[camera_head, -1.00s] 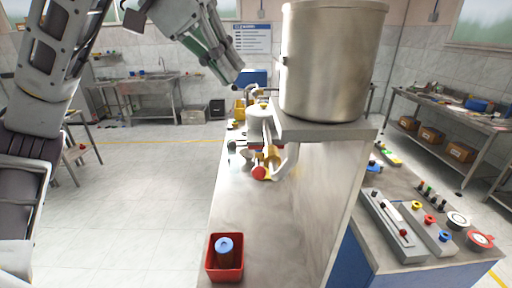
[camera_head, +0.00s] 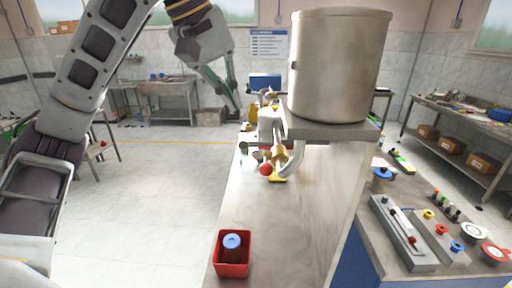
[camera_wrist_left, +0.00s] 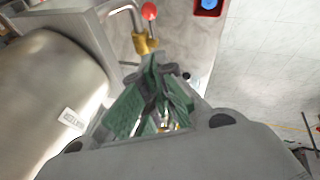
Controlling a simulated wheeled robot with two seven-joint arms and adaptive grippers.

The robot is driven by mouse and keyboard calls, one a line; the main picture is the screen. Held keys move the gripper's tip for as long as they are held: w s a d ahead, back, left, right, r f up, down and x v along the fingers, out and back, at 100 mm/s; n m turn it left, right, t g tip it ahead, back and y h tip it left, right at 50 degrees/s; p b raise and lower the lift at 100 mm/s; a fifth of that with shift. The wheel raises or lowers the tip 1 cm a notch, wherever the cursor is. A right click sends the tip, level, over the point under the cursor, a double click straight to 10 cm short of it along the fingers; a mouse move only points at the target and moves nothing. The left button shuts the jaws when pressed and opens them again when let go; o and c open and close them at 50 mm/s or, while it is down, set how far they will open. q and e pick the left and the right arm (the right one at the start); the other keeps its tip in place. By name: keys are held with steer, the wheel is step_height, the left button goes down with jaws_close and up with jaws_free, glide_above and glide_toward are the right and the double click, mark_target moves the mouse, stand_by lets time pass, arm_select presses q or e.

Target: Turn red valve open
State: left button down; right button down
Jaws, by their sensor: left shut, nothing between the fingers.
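The red valve knob (camera_head: 267,169) is a small red ball on a yellow brass valve fitting (camera_head: 281,160), on the pipe below the steel tank. The knob also shows at the top of the left wrist view (camera_wrist_left: 149,11), with the brass fitting (camera_wrist_left: 143,43) just below it. My left gripper (camera_head: 237,108) is shut and empty. It hangs above and to the left of the valve, apart from the knob in the head view. In the left wrist view its fingers (camera_wrist_left: 153,62) point toward the brass fitting; contact cannot be told. My right gripper is not in view.
The large steel tank (camera_head: 335,65) stands on a raised shelf right of the valve. A red bin (camera_head: 218,268) holding a blue-capped bottle (camera_head: 232,243) stands at the front of the steel counter (camera_head: 262,215). The right counter carries button panels (camera_head: 440,240).

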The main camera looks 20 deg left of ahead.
arm_select(q)
steer(key=shift+s+d, duration=0.1)
steer(key=shift+f, duration=0.15)
stand_by(0.3)
steer(key=p, duration=0.1)
glide_toward(266, 162)
steer(key=w+a+f, duration=0.1)
steer(key=w+a, duration=0.1)
steer(key=w, duration=0.1)
steer(key=f, duration=0.1)
steer(key=d+f+p, duration=0.1)
steer(key=d+f, duration=0.1)
steer(key=shift+s+f, duration=0.25)
steer(key=shift+f, duration=0.1)
stand_by(0.4)
